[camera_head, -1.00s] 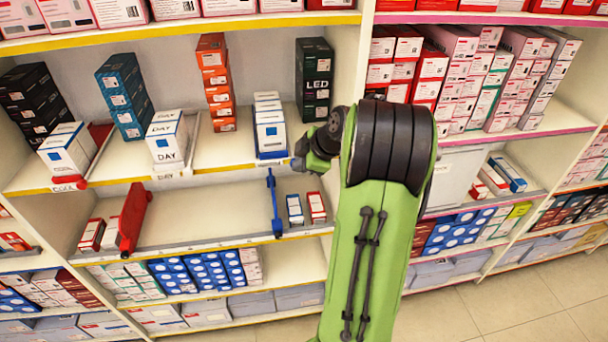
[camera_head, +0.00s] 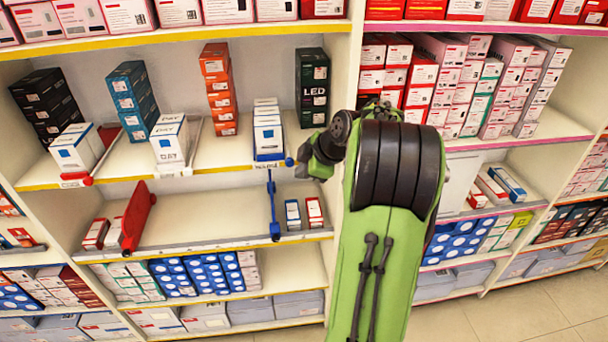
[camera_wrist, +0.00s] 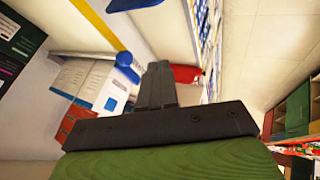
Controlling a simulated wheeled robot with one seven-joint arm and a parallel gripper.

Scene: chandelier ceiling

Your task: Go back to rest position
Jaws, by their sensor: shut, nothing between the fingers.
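My green and black arm rises in front of the shelves in the head view, right of centre. The gripper's fingers are hidden there. In the wrist view my gripper (camera_wrist: 158,80) shows as dark fingers closed together, with nothing between them. It is close to the shelving; a white and blue box (camera_wrist: 105,85) and a blue part (camera_wrist: 128,66) show just beyond it, apparently not held.
The upper shelf (camera_head: 215,160) holds box stacks, including the LED stack (camera_head: 312,85). A red divider (camera_head: 138,215) and a blue divider (camera_head: 273,205) are on the shelf below. Open floor (camera_head: 500,320) is at lower right.

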